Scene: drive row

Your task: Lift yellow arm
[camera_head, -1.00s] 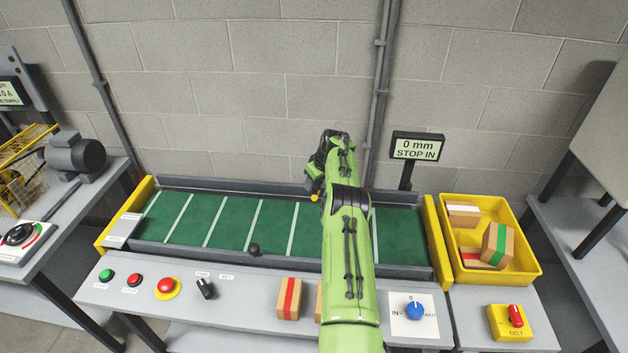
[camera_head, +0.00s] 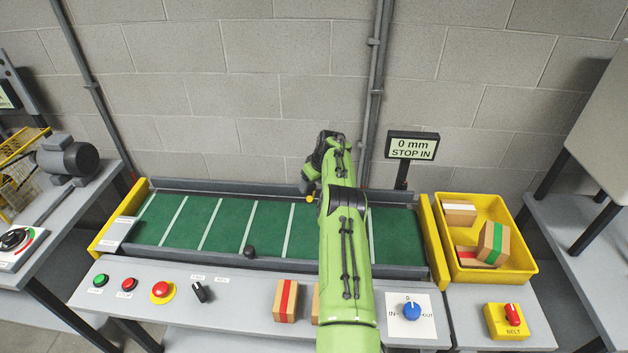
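My green arm reaches forward over the belt, and its wrist is above the green conveyor belt (camera_head: 220,223). My gripper (camera_head: 306,188) is mostly hidden by the wrist; only a small dark part shows, and its fingers cannot be made out. A small yellow round piece (camera_head: 310,199) shows just below that dark part. I cannot tell whether it is part of the yellow arm or whether the gripper touches it. No full yellow arm is visible; my own arm covers that part of the belt. The display (camera_head: 411,146) reads "0 mm STOP IN".
A black ball knob (camera_head: 249,251) is at the belt's near rail. The front panel has a red-striped box (camera_head: 286,300), a blue dial (camera_head: 411,311) and several buttons. A second box is partly behind my arm. A yellow bin (camera_head: 495,270) with boxes stands right; a belt switch (camera_head: 508,318) is before it.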

